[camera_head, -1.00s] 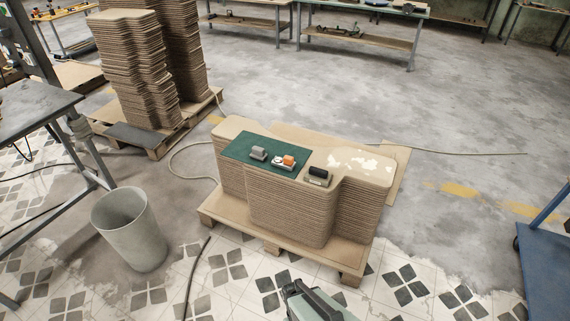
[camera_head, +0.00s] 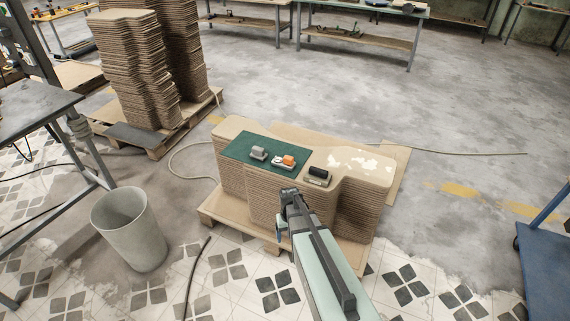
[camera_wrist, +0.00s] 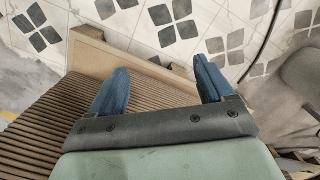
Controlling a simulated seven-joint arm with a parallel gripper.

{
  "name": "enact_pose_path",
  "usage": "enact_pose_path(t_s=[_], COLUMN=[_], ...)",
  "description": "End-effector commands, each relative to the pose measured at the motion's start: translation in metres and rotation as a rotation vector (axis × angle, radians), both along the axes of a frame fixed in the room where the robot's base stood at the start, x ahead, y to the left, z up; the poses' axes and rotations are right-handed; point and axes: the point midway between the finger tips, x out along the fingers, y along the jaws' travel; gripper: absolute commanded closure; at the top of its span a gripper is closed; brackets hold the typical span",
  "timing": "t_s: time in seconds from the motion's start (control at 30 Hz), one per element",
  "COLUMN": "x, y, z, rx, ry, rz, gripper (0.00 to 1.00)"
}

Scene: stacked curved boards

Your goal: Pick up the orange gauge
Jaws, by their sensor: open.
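The orange gauge (camera_head: 289,160) is a small block, orange on top with white at its base, on the green mat (camera_head: 238,151) on top of the stacked boards. A grey block (camera_head: 258,153) sits to its left and a black block (camera_head: 318,176) to its right. My gripper (camera_head: 283,215) is in front of the stack's near side, below and nearer than the gauge, and apart from it. In the wrist view the two blue fingers (camera_wrist: 158,88) are spread wide with nothing between them. The gauge is not in the wrist view.
The stacked boards (camera_head: 270,200) stand on a wooden pallet (camera_head: 222,218). A grey bin (camera_head: 128,230) stands to the left. A taller stack (camera_head: 135,75) is behind at the left. A blue cart (camera_head: 548,265) is at the right edge. The space above the mat is clear.

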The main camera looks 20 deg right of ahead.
Motion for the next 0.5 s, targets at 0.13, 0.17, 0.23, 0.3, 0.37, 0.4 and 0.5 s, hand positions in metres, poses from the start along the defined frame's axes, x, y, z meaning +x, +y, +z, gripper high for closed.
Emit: enact_pose_path(t_s=[0.13,0.17,0.23,0.3,0.37,0.4,0.5], x=[0.065,0.077,0.104,0.131,0.154,0.169,0.206], y=[-0.02,-0.024,-0.033,-0.042,-0.05,-0.056,-0.068], z=[0.034,0.042,0.061,0.081,0.099,0.112,0.144], rx=[-0.011,-0.013,-0.018,-0.023,-0.027,-0.03,-0.037], ry=[-0.068,-0.082,-0.11,-0.136,-0.157,-0.171,-0.201], rz=[-0.015,-0.016,-0.014,-0.009,0.0,0.009,0.041], gripper=[0.19,0.19,0.19,0.19,0.19,0.19,0.19])
